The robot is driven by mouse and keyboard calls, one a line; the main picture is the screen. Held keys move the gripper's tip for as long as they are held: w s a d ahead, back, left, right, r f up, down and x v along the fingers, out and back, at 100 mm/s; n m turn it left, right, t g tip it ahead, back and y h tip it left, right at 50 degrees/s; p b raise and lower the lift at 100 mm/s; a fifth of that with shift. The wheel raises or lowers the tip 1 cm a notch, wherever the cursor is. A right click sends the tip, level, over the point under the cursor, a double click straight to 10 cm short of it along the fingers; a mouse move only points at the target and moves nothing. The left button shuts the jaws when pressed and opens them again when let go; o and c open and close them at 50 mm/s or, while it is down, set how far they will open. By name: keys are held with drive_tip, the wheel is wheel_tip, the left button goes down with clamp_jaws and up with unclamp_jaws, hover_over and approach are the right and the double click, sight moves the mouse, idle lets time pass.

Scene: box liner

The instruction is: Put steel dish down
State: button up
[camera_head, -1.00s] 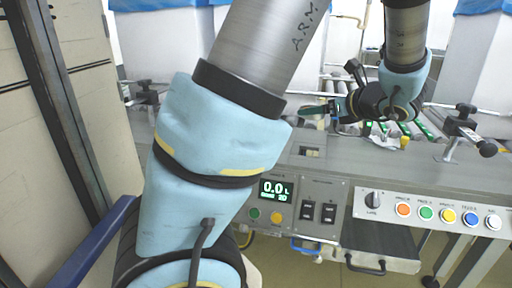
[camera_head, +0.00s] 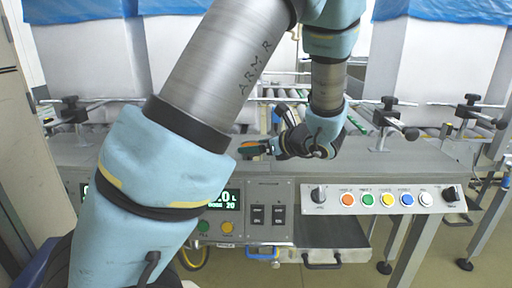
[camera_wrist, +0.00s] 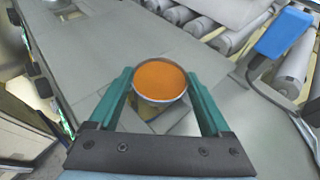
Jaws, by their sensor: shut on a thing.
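The steel dish (camera_wrist: 160,81) is a small round metal bowl filled with an orange substance. In the wrist view it sits between the green fingers of my gripper (camera_wrist: 161,92), which is shut on it. The dish looks level, above the grey bench top (camera_wrist: 190,45); I cannot tell how large the gap is. In the head view my gripper (camera_head: 256,149) is over the bench, behind the control panel, with only a little orange showing at its tips. The dish's underside is hidden.
Rollers (camera_wrist: 234,14) run along the bench's far side. A blue-ended part (camera_wrist: 285,32) stands at the right in the wrist view. Clamp knobs (camera_head: 410,133) rise from the bench. The control panel (camera_head: 380,199) with coloured buttons is in front. Bare bench surrounds the dish.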

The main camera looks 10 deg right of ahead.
drive_tip(key=shift+f, duration=0.15)
drive_tip(key=o, duration=1.2)
drive_tip(key=shift+c, duration=0.2)
drive_tip(key=shift+r, duration=0.3)
drive_tip(key=p+v, duration=0.2)
drive_tip(key=v, duration=0.9)
drive_tip(key=shift+s+d, duration=0.1)
drive_tip(key=shift+d, duration=0.05)
drive_tip(key=shift+s+d+r, duration=0.1)
drive_tip(key=shift+s+d, duration=0.05)
drive_tip(key=shift+s, duration=0.15)
